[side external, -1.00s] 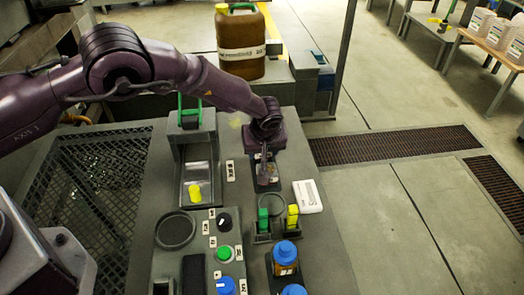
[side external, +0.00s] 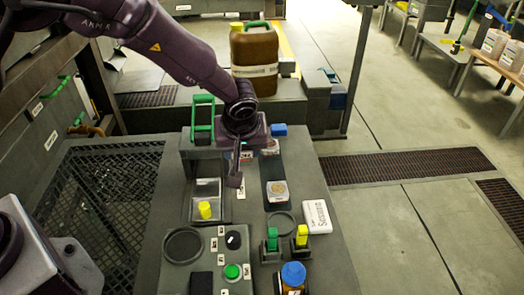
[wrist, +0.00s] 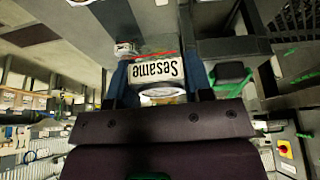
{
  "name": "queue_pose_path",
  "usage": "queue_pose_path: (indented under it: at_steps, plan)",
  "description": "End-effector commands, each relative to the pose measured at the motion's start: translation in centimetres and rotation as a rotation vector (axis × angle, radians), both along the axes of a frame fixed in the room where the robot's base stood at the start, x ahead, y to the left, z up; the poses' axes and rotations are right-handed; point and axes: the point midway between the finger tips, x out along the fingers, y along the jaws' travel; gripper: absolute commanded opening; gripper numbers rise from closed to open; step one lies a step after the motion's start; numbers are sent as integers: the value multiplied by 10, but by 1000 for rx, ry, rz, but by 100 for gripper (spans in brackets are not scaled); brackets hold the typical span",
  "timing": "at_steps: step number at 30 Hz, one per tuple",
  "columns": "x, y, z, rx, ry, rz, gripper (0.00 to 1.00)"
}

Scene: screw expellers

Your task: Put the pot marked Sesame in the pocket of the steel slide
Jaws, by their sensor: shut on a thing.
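In the wrist view the pot marked Sesame (wrist: 157,70) sits between the blue-grey fingers of my gripper (wrist: 157,82), its label upside down. In the side view my gripper (side external: 240,155) is above the bench, between the steel slide (side external: 207,187) and a dark channel; the held pot is mostly hidden behind it. The steel slide has a bright tray, with a yellow knob (side external: 205,210) at its front and a green handle (side external: 203,118) behind. Whether its pocket is empty is hard to see.
A round tub with a brown top (side external: 277,192) stands in the dark channel (side external: 273,170). Green and yellow levers (side external: 286,241), a blue-capped bottle (side external: 292,278) and a button panel (side external: 231,255) are in front. A brown jug (side external: 254,60) stands behind.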

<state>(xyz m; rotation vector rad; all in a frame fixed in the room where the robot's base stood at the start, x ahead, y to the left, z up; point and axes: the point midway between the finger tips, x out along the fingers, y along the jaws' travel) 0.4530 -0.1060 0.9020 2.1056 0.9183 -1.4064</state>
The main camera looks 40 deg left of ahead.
Motion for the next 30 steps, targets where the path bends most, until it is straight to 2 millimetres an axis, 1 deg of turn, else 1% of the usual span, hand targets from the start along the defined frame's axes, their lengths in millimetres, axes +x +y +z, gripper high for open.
queue_pose_path:
  at_steps: [1,4,8,10,11,15,19,25,30]
  plan:
    - [-10,1,6,-2,0,-2,19]
    - [-27,5,13,-1,-1,-3,19]
    - [-41,9,19,-1,-1,-1,19]
    - [-47,14,19,0,0,0,19]
    - [-49,18,16,0,2,-1,19]
    - [-57,43,-4,2,5,-16,19]
    - [-60,58,-18,1,4,-31,19]
    - [-60,61,-32,1,1,-39,19]
    - [-61,61,-49,1,3,-38,19]
